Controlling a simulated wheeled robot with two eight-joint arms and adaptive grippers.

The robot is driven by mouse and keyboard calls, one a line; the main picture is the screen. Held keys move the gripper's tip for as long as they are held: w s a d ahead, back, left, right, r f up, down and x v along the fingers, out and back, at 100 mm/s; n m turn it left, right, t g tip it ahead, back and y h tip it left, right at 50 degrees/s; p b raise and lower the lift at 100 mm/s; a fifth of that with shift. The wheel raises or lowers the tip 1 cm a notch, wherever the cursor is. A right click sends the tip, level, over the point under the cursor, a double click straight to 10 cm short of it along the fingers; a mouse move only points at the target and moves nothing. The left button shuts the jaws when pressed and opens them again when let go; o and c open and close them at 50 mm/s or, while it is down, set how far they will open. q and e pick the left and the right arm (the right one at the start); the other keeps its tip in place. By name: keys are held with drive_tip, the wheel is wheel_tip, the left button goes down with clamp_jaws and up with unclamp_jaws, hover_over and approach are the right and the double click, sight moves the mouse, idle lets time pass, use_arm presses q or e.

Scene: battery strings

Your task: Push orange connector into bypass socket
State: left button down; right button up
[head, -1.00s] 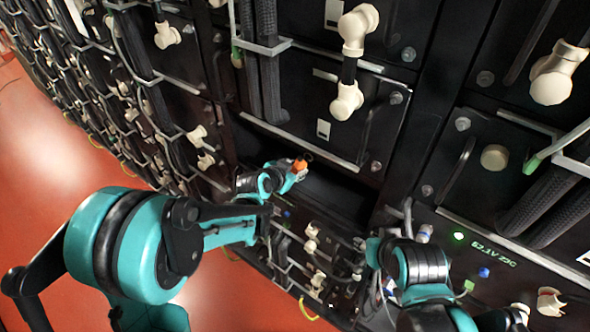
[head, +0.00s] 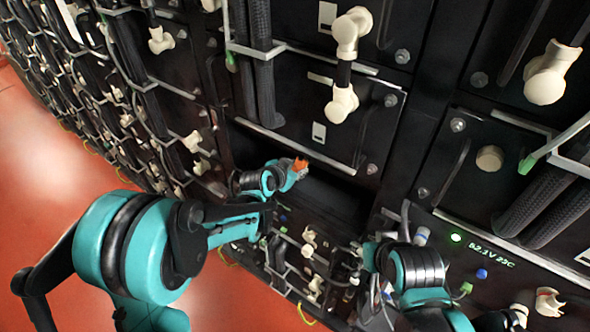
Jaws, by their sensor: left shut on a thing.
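The orange connector (head: 300,164) is a small orange piece at the tip of my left gripper (head: 297,172), in the middle of the head view. The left gripper is shut on it, in front of a dark open bay in the rack. My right gripper (head: 372,252) is lower and to the right, close to the rack front; its fingertips are small and partly hidden, so its opening is unclear. A blue socket or knob (head: 482,273) sits on the panel at the lower right. I cannot tell which fitting is the bypass socket.
Black battery modules with cream terminals (head: 342,103) fill the rack above. A panel at right has a lit green lamp (head: 456,238) and a green readout (head: 490,252). Thick black cables and grey rails stick out. Red floor (head: 40,190) is clear at left.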

use_arm(q)
drive_tip(key=shift+w+d, duration=0.15)
drive_tip(key=shift+w, duration=0.05)
drive_tip(key=c, duration=1.1)
unclamp_jaws()
drive_tip(key=shift+o, duration=0.2)
drive_tip(key=v, duration=1.2)
drive_tip(key=s+a+f+n+g+y+b, duration=0.1)
drive_tip(key=s+a+f+n+b, duration=0.1)
drive_tip(key=s, duration=0.5)
drive_tip(key=s+a+f+n+g+y+b, duration=0.1)
drive_tip(key=s+a+f+n+y+b, duration=0.1)
drive_tip(key=s+a, duration=0.5)
drive_tip(key=s+a+f+n+g+y+b, duration=0.1)
drive_tip(key=s+a+f+n+y+b, duration=0.1)
drive_tip(key=s+a+f+n+b, duration=0.2)
drive_tip(key=s+a+f+b, duration=0.2)
drive_tip(key=s+f, duration=0.1)
drive_tip(key=s, duration=0.1)
drive_tip(key=shift+f, duration=0.3)
